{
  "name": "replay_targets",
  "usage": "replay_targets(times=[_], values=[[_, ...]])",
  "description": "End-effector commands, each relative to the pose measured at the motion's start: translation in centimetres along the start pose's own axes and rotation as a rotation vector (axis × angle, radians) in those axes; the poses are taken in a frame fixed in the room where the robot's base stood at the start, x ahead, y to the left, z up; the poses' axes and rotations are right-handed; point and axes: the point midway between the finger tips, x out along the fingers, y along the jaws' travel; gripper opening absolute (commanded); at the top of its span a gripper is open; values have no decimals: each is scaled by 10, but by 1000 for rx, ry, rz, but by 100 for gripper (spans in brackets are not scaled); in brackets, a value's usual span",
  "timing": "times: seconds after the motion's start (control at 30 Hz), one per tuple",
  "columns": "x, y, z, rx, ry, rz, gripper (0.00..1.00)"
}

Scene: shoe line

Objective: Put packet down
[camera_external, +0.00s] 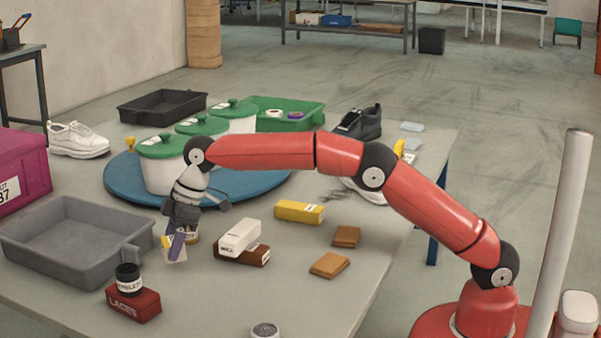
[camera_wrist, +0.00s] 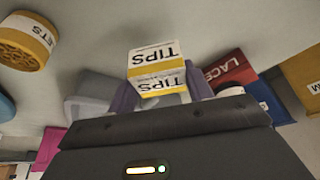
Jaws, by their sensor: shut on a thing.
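The packet is a small white and yellow box marked TIPS (camera_wrist: 157,62). It sits between the purple fingers of my gripper (camera_wrist: 160,98) in the wrist view. In the camera outside, my gripper (camera_external: 176,243) points down over the table, with the packet (camera_external: 170,254) at its fingertips. My gripper is shut on the packet. The packet looks close to the table top (camera_external: 210,300), but I cannot tell whether it touches it.
A grey tray (camera_external: 20,255) lies left of the gripper. A red LACES box (camera_external: 133,303) with a black-lidded tin (camera_external: 128,280) on it stands in front. A white box (camera_external: 238,238) on a brown one is at right. A blue turntable (camera_external: 115,180) with green-lidded pots is behind.

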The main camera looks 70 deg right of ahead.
Motion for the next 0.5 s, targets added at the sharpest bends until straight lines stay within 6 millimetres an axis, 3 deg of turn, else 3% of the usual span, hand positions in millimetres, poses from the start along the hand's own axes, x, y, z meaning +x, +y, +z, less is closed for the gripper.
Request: replay_targets(times=[0.3,0.5], values=[[35,0,15,1,-1,0,26],[38,0,16,0,2,1,26]])
